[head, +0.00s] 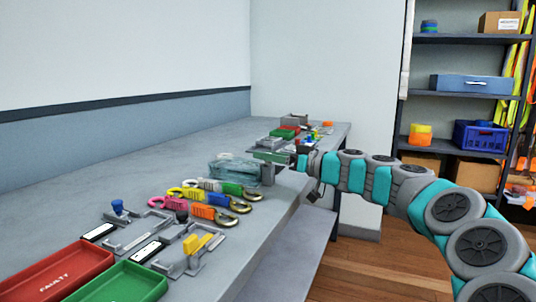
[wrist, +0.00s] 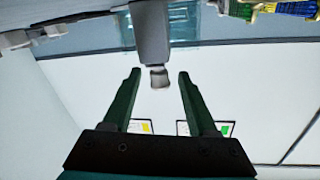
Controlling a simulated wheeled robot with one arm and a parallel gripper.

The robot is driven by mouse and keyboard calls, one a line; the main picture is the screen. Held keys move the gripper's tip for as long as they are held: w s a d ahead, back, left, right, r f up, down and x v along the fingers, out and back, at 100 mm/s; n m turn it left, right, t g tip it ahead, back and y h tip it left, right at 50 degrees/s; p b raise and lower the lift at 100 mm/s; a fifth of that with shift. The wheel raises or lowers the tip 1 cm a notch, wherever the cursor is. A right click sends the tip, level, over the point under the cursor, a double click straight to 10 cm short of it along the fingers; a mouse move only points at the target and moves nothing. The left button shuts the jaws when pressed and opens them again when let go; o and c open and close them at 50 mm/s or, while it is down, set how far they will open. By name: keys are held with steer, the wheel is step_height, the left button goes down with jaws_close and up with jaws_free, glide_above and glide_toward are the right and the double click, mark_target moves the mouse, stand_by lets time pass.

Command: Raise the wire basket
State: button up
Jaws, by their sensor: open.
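My gripper (head: 277,158) reaches in from the right over the bench, close to a bluish see-through container (head: 232,173). This container may be the wire basket, but I cannot make out wires. In the wrist view, my gripper (wrist: 159,76) has two dark green fingers spread apart with nothing held. A grey post (wrist: 152,35) comes down from the top of that view, and its pale end lies in line with the gap between the fingertips, apart from both. A blue-green patch (wrist: 185,20) behind the post may be the same container. Its far side is hidden.
The grey bench (head: 115,185) holds several coloured carabiners (head: 213,213), grey fixtures (head: 190,250), a red tray (head: 55,272) and a green tray (head: 120,284). More small items (head: 295,130) stand at the far end. Shelves (head: 465,95) stand at the right.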

steer(key=shift+w+a, duration=0.1)
steer(key=shift+a, duration=0.05)
steer(key=shift+c, duration=0.2)
jaws_close()
stand_by(1.2)
